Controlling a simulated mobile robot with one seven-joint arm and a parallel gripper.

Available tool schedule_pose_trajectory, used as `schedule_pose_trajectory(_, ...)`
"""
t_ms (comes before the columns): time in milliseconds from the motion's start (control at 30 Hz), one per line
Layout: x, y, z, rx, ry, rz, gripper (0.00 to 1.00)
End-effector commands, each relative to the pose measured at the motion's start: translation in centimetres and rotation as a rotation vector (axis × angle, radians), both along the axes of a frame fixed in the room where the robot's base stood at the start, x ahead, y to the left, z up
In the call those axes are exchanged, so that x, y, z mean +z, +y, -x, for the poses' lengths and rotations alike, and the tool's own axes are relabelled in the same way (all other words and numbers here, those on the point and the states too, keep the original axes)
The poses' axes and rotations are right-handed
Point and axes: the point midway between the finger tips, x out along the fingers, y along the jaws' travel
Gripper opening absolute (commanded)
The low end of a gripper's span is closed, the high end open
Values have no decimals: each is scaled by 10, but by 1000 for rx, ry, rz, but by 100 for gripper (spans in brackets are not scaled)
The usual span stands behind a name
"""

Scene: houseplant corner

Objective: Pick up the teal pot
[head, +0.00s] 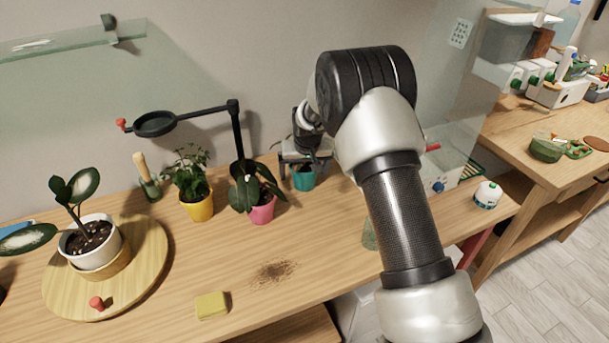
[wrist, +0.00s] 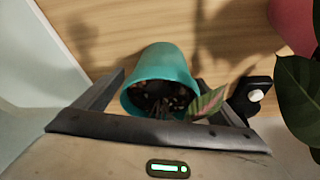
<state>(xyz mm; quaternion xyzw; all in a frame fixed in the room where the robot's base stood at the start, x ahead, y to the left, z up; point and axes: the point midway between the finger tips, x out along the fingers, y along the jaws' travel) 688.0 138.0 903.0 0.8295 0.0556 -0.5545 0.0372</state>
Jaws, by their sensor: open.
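The teal pot (head: 304,182) stands on the wooden table toward the back, right of the pink pot. In the wrist view the teal pot (wrist: 162,62) shows its rim, dark soil and a green and pink leaf. My gripper (head: 304,160) is over the pot from above and behind. In the wrist view my gripper (wrist: 172,88) is open, with one finger to the left of the pot and one to the right. I cannot tell whether either finger touches it. The pot's far side and base are partly hidden.
The pink pot (head: 263,212) with a leafy plant stands close on the left, its leaves (wrist: 300,95) near my right finger. A yellow pot (head: 198,208), a black magnifier arm (head: 237,135) and a yellow sponge (head: 212,305) are further left. Spilled soil (head: 274,271) lies in front.

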Motion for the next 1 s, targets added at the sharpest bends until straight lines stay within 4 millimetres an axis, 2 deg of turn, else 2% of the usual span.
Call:
schedule_pose_trajectory(300,-5,0,-2,0,0,0,88)
schedule_pose_trajectory(600,-5,1,-2,1,0,0,38)
schedule_pose_trajectory(867,-1,1,-3,1,-3,-1,37)
schedule_pose_trajectory(1000,17,1,-3,0,-6,-2,37)
